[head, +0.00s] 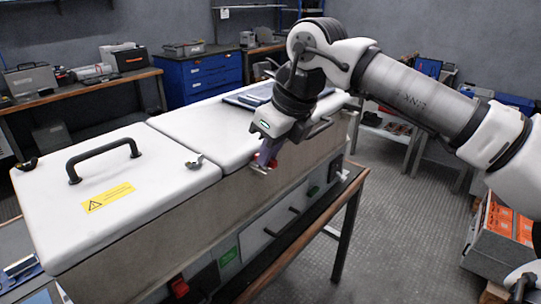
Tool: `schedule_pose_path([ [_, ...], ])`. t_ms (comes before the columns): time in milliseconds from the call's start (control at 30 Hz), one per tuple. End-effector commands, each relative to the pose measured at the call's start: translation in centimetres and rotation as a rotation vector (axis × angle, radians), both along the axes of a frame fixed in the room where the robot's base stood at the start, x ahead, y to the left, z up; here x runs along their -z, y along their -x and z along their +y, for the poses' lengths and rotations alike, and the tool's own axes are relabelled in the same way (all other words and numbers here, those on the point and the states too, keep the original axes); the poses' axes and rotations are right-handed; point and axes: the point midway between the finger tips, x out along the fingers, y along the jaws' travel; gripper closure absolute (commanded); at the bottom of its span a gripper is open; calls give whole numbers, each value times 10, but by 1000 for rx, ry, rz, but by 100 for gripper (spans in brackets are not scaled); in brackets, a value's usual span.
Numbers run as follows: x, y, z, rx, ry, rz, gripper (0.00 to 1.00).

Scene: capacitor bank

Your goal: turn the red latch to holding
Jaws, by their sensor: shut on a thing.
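The capacitor bank (95,243) is a long metal case with white lids, standing on a bench. My gripper (264,157) reaches down to the upper front edge of the case, at the right-hand lid. It is shut on the red latch (271,164), of which only small red parts show around the fingers. The fingers hide most of the latch, so I cannot tell its exact angle.
A black handle (103,158) stands up from the left lid, near a yellow warning label (107,197). A red switch (179,287) and a green label (228,257) are on the lower front. Open floor (385,235) lies right of the bench.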

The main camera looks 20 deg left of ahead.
Motion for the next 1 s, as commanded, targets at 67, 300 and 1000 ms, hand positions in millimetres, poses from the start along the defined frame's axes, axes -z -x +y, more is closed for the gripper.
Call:
schedule_pose_path([
  [67, 1, 0, 0, 25, 1, -2, 100],
  [300, 0, 0, 0, 62, 0, -1, 100],
  [1000, -1, 1, 0, 64, 0, 0, 79],
])
